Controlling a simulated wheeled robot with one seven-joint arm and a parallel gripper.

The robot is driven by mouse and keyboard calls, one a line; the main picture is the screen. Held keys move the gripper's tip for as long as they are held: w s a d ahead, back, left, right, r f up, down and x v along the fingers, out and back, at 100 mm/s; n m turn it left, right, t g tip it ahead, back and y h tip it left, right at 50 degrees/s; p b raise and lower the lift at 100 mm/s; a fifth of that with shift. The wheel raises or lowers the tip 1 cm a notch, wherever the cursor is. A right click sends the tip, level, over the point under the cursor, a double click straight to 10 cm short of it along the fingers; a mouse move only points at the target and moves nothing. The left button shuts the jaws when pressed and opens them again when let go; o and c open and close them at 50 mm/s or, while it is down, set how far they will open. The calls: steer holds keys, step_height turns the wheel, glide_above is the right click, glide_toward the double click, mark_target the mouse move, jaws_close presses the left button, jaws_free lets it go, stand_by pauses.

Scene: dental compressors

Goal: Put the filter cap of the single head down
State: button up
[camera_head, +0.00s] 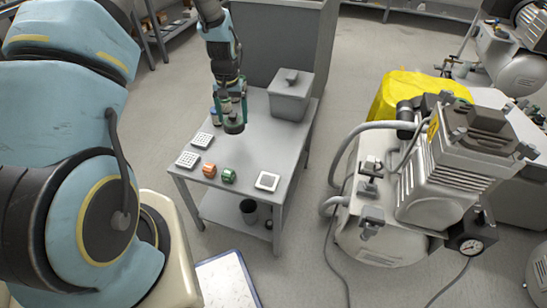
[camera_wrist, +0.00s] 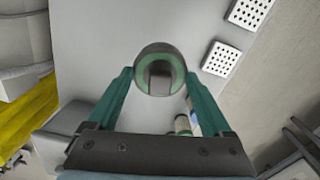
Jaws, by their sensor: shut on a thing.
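The filter cap (camera_head: 233,127) is a dark grey round piece held above the grey table. In the wrist view the cap (camera_wrist: 160,72) shows a green ring and a dark raised bar across its middle. My gripper (camera_head: 230,115) has its green fingers shut on the cap, one on each side. The gap between the cap's underside and the tabletop (camera_head: 245,150) is hard to judge. The wrist view shows bare grey tabletop (camera_wrist: 110,35) around the cap.
White perforated trays (camera_head: 202,140) lie at the table's left. Orange (camera_head: 209,170) and green (camera_head: 229,176) pieces and a square white tray (camera_head: 267,181) are at its front. A grey lidded box (camera_head: 290,100) stands at the back right. A compressor (camera_head: 440,185) stands right of the table.

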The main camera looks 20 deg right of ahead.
steer(key=s+d+r+m+b, duration=0.1)
steer(key=s+d+b, duration=0.15)
steer(key=d, duration=0.35)
steer(key=s+d+r+m+b, duration=0.1)
steer(key=s+d+m+b, duration=0.15)
steer(key=d, duration=0.35)
steer(key=shift+n, duration=0.45)
steer(key=shift+w+d+f+b, duration=0.15)
steer(key=shift+f+b, duration=0.1)
steer(key=shift+f, duration=1.4)
steer(key=shift+w+d+f+b, duration=0.1)
steer(key=shift+f+b, duration=0.15)
steer(key=shift+f, duration=1.4)
steer(key=shift+w+d+f+b, duration=0.15)
steer(key=shift+f+b, duration=0.1)
steer(key=shift+f, duration=1.4)
steer(key=shift+a+f, duration=0.1)
steer(key=o, duration=1.1)
step_height(320, 180, up, 12)
steer(key=p, duration=0.1)
